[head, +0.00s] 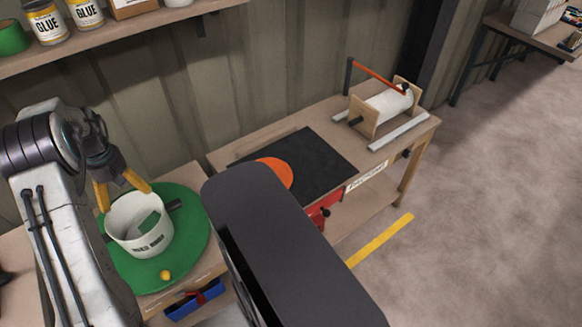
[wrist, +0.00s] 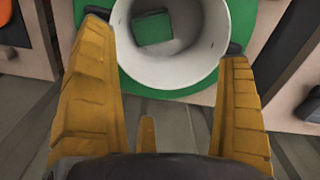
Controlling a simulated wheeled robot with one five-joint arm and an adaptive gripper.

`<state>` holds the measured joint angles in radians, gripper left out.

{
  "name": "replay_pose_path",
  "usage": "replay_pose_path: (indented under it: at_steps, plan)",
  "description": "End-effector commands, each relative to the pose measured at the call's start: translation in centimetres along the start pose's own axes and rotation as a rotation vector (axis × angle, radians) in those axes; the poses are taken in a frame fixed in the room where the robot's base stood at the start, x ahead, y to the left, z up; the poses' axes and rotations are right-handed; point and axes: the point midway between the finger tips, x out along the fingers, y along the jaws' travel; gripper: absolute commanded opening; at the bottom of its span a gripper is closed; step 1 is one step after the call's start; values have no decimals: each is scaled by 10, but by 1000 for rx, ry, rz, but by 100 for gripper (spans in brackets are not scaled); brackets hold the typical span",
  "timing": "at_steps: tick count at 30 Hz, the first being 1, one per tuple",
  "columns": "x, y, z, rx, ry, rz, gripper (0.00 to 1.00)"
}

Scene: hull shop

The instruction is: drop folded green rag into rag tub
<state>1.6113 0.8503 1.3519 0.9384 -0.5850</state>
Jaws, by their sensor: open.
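The rag tub (head: 127,237) is a white round tub with dark side handles and a label, standing upright on a round green mat (head: 190,243). The folded green rag (head: 149,221) lies inside it; in the wrist view the rag (wrist: 152,29) rests on the tub's inner floor, apart from my fingers. My gripper (head: 125,199) has yellow fingers spread open and empty at the tub's rim. In the wrist view the fingers stand on either side of the near wall of the tub (wrist: 170,78). Whether they touch the tub I cannot tell.
A small yellow knob (head: 165,274) sits on the mat's front. To the right, a bench holds a black mat (head: 320,160), an orange disc (head: 274,170) and a roller stand (head: 385,106). Above is a shelf (head: 150,22) with glue cans (head: 46,22). A blue bin (head: 193,300) is below.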

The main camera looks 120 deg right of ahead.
Motion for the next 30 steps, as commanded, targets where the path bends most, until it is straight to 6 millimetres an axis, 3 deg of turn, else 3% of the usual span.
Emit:
replay_pose_path:
  at_steps: [6,15,30]
  plan:
    - [-39,1,-1,0,3,2,95]
    - [-76,0,0,0,0,0,95]
    - [-87,0,0,0,-1,-1,95]
